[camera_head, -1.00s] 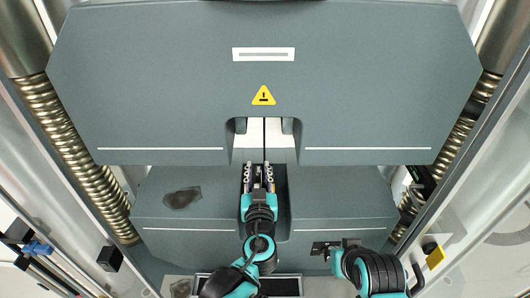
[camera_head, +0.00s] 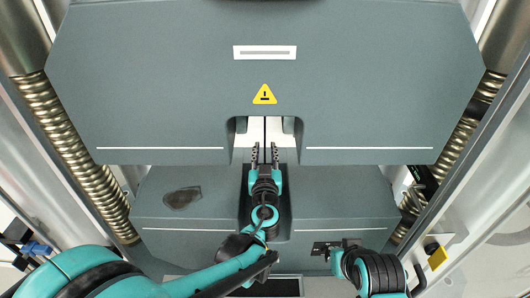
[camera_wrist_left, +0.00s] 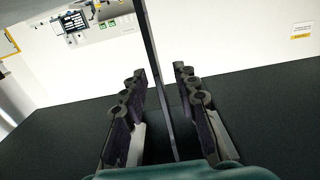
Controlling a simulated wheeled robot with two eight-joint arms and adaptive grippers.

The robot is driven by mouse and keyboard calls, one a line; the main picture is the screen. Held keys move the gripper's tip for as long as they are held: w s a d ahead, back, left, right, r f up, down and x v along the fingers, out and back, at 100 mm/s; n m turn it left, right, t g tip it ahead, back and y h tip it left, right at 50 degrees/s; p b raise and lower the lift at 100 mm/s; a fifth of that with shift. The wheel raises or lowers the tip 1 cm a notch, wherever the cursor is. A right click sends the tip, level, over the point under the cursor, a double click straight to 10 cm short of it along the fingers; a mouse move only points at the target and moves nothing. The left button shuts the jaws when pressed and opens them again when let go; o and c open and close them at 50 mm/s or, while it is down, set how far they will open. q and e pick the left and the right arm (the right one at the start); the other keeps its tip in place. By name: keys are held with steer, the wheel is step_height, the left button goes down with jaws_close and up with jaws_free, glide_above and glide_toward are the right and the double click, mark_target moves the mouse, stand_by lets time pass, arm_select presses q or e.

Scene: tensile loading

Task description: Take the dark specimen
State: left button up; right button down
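The dark specimen (camera_wrist_left: 158,80) is a thin, straight strip. In the left wrist view it runs from the top edge down between the two fingers of my left gripper (camera_wrist_left: 158,100), with a visible gap on each side. In the head view it is a thin dark line (camera_head: 265,130) in the notch of the upper grey housing. My left gripper (camera_head: 265,153) is open around it, just below the notch. My right gripper (camera_head: 325,248) is at the lower right, apart from the specimen, and its finger opening is unclear.
The upper grey housing (camera_head: 180,70) overhangs the lower grey block (camera_head: 345,195), whose central recess surrounds my left wrist. Ribbed columns stand at left (camera_head: 80,165) and right (camera_head: 465,140). A dark patch (camera_head: 182,197) lies on the lower block.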

arm_select(q)
jaws_close()
